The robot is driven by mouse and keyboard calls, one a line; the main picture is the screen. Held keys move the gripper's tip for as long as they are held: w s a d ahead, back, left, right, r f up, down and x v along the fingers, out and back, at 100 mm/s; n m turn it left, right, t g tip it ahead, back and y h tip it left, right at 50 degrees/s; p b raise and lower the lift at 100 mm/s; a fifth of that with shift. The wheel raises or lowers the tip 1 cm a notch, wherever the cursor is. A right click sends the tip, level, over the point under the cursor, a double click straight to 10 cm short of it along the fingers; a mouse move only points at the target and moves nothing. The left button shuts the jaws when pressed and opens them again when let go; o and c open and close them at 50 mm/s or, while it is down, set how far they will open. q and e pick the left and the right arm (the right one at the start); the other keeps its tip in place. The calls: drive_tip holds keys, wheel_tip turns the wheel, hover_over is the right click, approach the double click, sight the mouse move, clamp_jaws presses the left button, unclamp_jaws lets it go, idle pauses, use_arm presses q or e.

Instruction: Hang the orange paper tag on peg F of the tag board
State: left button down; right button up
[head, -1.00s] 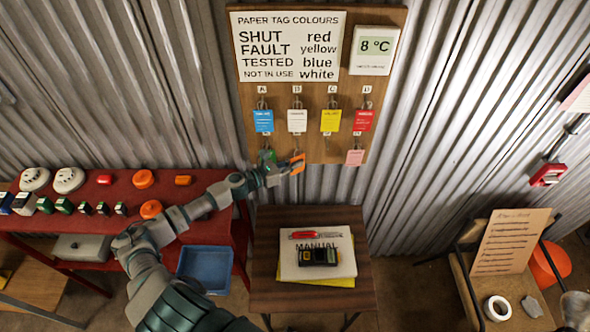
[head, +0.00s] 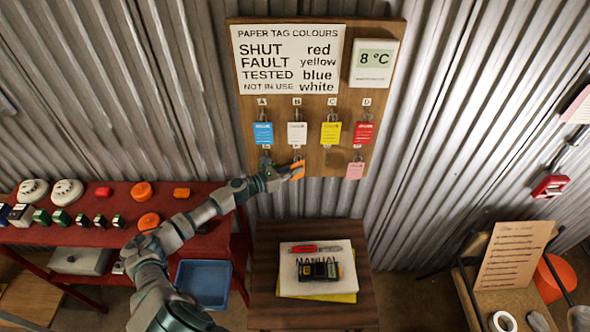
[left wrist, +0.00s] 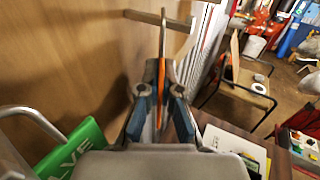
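The orange paper tag (head: 298,170) is between the fingers of my left gripper (head: 290,173), just below the label of peg F on the tag board (head: 308,181). In the left wrist view the tag (left wrist: 161,78) shows nearly edge-on, gripped between the two fingertips (left wrist: 160,105). A thin grey loop rises above it, close to a peg (left wrist: 165,20) standing out from the board. I cannot tell whether the loop is around the peg or only beside it. A green tag (left wrist: 75,150) hangs just left of the gripper. My right gripper is not in view.
Blue (head: 263,133), white (head: 297,133), yellow (head: 331,133) and red (head: 363,133) tags hang in the upper row. A pink tag (head: 355,171) hangs lower right. Below stand a small table (head: 265,285) with a manual and a red bench (head: 215,245) at left.

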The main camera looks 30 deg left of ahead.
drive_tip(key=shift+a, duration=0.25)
